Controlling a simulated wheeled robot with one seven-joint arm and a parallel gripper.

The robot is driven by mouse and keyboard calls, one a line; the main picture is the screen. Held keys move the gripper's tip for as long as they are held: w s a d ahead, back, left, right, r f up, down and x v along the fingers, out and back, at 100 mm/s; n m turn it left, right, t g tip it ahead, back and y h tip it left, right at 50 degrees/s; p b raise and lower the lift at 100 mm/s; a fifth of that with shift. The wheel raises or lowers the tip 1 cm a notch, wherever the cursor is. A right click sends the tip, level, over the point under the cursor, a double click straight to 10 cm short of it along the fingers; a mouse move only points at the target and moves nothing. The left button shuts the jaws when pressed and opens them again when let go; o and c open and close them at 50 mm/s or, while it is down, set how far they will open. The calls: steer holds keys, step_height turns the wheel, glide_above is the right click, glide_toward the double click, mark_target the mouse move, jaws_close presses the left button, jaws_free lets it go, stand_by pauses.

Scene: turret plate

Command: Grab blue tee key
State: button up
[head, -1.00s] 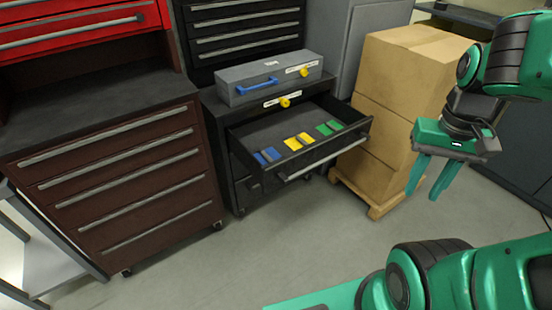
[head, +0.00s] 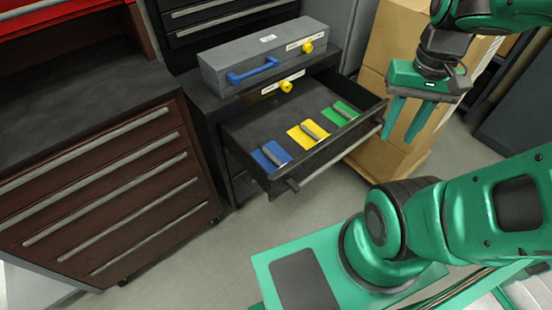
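The blue tee key (head: 270,155) lies in the open black drawer (head: 252,122), at the drawer's left front. It shows as a blue plate with a dark grey bar on it. A yellow key (head: 307,133) and a green key (head: 340,112) lie in a row to its right. My gripper (head: 406,134) hangs pointing down at the right, just beyond the drawer's right end. Its two green fingers are apart with nothing between them.
A grey case (head: 262,58) with a blue handle and yellow knob stands on the cabinet above the drawer. A dark red tool cabinet (head: 100,190) stands left. Cardboard boxes (head: 385,55) stand behind my gripper. The floor before the drawer is clear.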

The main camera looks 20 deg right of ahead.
steer(key=shift+o, duration=0.9)
steer(key=shift+s+a+r, duration=0.1)
steer(key=shift+s+r, duration=0.1)
steer(key=shift+s, duration=0.1)
steer(key=n, duration=1)
glide_above(278, 162)
steer(key=f, duration=2.5)
steer(key=shift+s+d+f, duration=0.2)
steer(key=shift+s+f, duration=0.1)
steer(key=shift+s, duration=0.05)
steer(key=shift+w+a+f, duration=0.1)
steer(key=shift+w+f, duration=0.05)
steer(key=shift+f, duration=1.45)
steer(key=shift+w+a+f, duration=0.1)
steer(key=shift+w+f, duration=0.05)
steer(key=shift+f, duration=1.45)
jaws_close()
